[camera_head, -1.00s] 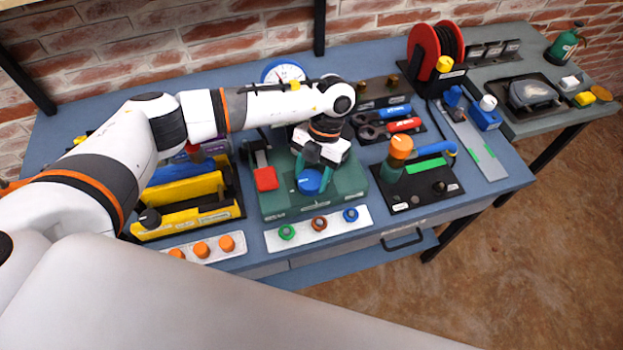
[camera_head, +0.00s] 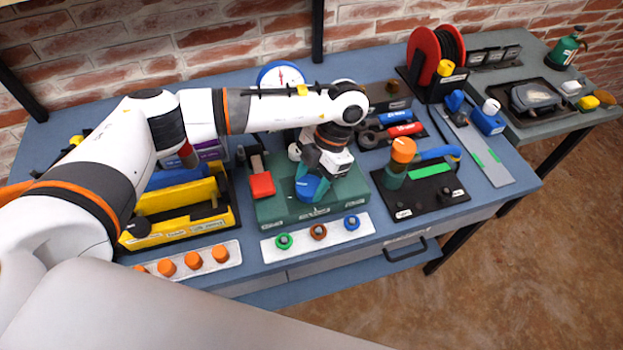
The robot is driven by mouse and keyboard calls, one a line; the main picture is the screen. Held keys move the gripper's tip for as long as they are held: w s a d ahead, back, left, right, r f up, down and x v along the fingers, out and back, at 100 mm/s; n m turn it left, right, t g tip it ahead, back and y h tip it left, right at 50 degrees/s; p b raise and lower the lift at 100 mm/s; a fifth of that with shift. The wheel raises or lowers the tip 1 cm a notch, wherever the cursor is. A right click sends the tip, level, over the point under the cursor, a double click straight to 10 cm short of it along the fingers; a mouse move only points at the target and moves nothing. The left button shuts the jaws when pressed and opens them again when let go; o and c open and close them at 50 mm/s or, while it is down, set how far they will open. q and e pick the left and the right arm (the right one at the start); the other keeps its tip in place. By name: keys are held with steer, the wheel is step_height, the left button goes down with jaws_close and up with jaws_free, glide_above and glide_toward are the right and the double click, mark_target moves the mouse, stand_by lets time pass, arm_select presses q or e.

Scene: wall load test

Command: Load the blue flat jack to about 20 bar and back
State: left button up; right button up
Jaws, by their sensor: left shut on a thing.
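My left gripper (camera_head: 313,184) comes down from above onto the green pump box (camera_head: 346,195). Its teal fingers are shut on the blue knob (camera_head: 307,188) on top of the box and partly hide it. A red-ended lever (camera_head: 262,185) stands on the box to the left of the knob. A round gauge (camera_head: 281,76) with a white face and blue rim is behind my forearm, which hides its lower part. Its reading is too small to tell. My right gripper is out of view.
A white strip (camera_head: 340,230) with green, brown and blue rings lies in front of the box. A yellow tray (camera_head: 215,213) is on the left. A black board (camera_head: 432,196) with an orange-capped valve (camera_head: 403,150) is on the right. A red hose reel (camera_head: 423,52) stands behind.

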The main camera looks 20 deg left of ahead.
arm_select(q)
steer(key=o, duration=1)
steer(key=shift+c, duration=0.2)
steer(key=b+v, duration=0.2)
steer(key=v, duration=1)
steer(key=shift+b, duration=0.3)
steer(key=shift+a, duration=0.1)
